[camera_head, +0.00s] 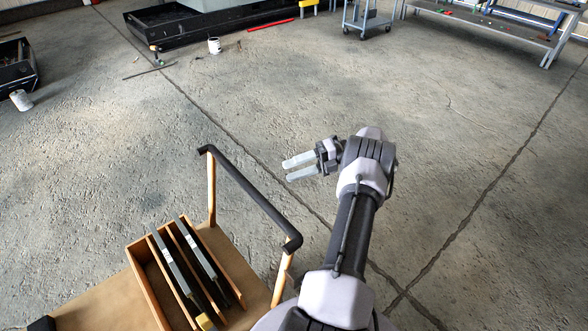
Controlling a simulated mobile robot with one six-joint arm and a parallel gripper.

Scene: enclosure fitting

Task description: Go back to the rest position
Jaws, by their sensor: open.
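My gripper (299,166) is at the end of my arm, right of the picture's centre. Its two pale fingers point left and stand apart with nothing between them. It is over bare concrete floor, beyond and to the right of the cart's black handle, and touches nothing that I can see.
A wooden cart (97,302) with a black handle (250,196) stands at the lower left. Its wooden box (149,284) holds dark flat panels (178,266). A white mug (214,46), a red bar (270,24) and a workbench (487,27) are far back. The middle floor is clear.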

